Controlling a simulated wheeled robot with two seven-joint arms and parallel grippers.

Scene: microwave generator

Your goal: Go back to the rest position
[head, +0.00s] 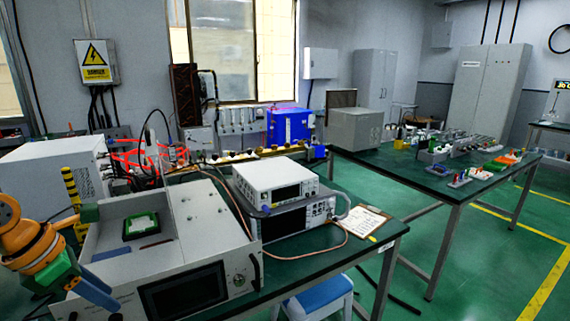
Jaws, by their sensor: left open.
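My left gripper (101,262) is at the lower left, on the end of an orange arm. It is open, with one finger reaching toward the front of the grey open-topped instrument (196,213) and the other near its left rear edge. I see nothing held between the fingers. My right gripper is not in view. A green-framed piece (141,226) lies in the instrument's recess, with a blue strip and a dark red strip near it.
Two stacked instruments (275,182) and a clipboard (355,221) stand on the dark green bench (328,258). A blue stool (318,298) is below its front edge. A white box (52,168) and red tubing are behind my gripper. Green floor (480,265) is open at the right.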

